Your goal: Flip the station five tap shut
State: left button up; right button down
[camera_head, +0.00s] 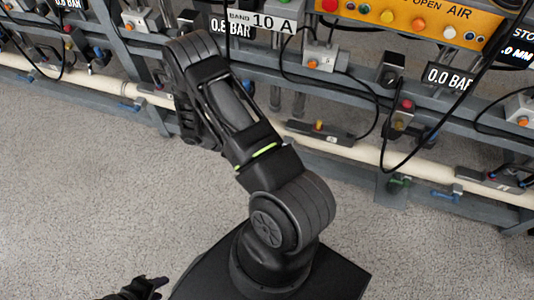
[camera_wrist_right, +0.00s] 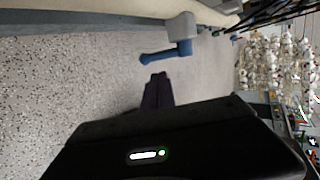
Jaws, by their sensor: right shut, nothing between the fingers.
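A tap with a blue lever (camera_wrist_right: 165,53) shows in the right wrist view, on a grey block (camera_wrist_right: 182,26) at the cream pipe. The lever points left and slightly down in that view. My right gripper (camera_wrist_right: 157,92) is shut and empty, its fingers just below the lever with a visible gap. In the head view my right arm hides its gripper's fingertips. A blue-handled tap (camera_head: 131,105) shows there on the pipe, left of my arm; I cannot tell which station it belongs to. My left gripper (camera_head: 150,287) shows partly at the bottom left, away from the rack.
The cream pipe (camera_head: 360,170) runs along the grey rack's lower front. Black cables (camera_head: 383,125) hang before the rack. The speckled floor (camera_head: 90,200) is clear at left.

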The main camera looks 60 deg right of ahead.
jog(key=w+a+r, duration=0.2)
jog(key=w+a, duration=0.4)
jog(key=w, duration=0.3)
jog(key=shift+a+r, duration=0.25)
jog(key=shift+r, duration=0.15)
jog(key=shift+w, duration=0.1)
